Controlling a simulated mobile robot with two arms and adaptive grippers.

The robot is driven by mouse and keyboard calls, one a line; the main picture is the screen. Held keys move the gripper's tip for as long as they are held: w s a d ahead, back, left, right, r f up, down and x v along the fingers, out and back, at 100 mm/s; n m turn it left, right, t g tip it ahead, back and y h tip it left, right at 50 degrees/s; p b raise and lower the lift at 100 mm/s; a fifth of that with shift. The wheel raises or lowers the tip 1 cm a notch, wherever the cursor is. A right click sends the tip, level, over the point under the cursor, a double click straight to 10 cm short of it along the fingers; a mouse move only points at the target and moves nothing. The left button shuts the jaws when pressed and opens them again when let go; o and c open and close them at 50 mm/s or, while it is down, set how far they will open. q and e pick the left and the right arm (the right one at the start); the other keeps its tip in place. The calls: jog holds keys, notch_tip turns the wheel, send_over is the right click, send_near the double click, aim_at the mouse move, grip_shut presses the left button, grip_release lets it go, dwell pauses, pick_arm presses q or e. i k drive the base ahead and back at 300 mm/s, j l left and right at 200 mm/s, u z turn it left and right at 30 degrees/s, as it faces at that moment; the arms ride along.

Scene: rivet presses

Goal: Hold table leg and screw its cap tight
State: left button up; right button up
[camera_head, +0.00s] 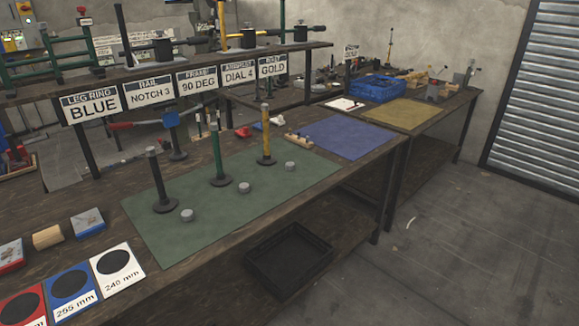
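Three table legs stand upright on round dark bases on a green mat (262,205). The black leg (157,178) is at the left, the green leg (217,150) in the middle and the yellow leg (266,138) at the right. A small grey cap sits on the mat to the front right of each: the left cap (187,215), the middle cap (244,187) and the right cap (291,166). The leg tops look dark and narrow; thread detail is too small to tell. Neither of my grippers is in view.
Signs such as BLUE (93,106) and GOLD (272,68) hang from a raised shelf behind. Marked cards (118,270) and small blocks (47,237) lie front left. A blue mat (348,136) and blue crate (375,88) are farther right. A black bin (288,262) sits below.

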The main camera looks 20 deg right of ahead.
aim_at(267, 159)
jog(key=i+l+u, duration=0.15)
jog(key=l, duration=0.2)
jog(key=i+l+u, duration=0.1)
jog(key=i+l, duration=0.15)
jog(key=i+l+u, duration=0.15)
jog(key=l, duration=0.35)
jog(key=i+l+u, duration=0.1)
jog(key=l, duration=0.3)
jog(key=i+l+u, duration=0.15)
jog(key=l, duration=0.3)
jog(key=i+l+u, duration=0.1)
jog(key=l, duration=0.3)
jog(key=i+l+u, duration=0.15)
jog(key=l, duration=0.3)
jog(key=i, duration=0.1)
